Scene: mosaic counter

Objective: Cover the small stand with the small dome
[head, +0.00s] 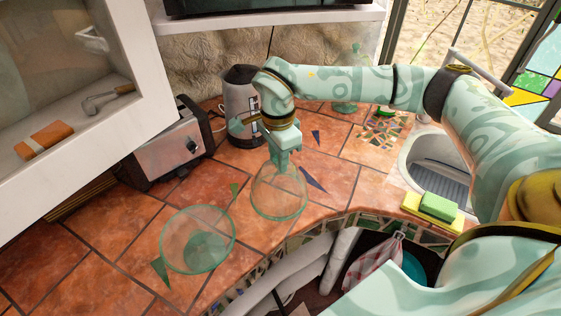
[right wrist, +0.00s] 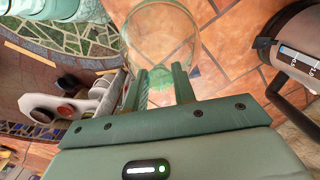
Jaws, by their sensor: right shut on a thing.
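My right gripper (head: 286,158) is shut on the top of a clear, green-tinted glass dome (head: 279,192). The dome hangs upright below the fingers, over the tiled counter near its curved front edge; I cannot tell whether its rim touches the tiles. In the right wrist view the dome (right wrist: 160,38) shows beyond the two fingers (right wrist: 161,84). A clear green glass stand (head: 166,236), with a round top and a darker round foot showing through it, is on the counter to the front left of the dome, apart from it. My left gripper is not in view.
A toaster (head: 165,150) and a kettle (head: 240,105) stand behind. Another green glass piece (head: 345,107) is at the back, partly behind my arm. A sink (head: 437,160) and sponges (head: 438,207) are to the right. Tiles around the stand are mostly clear.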

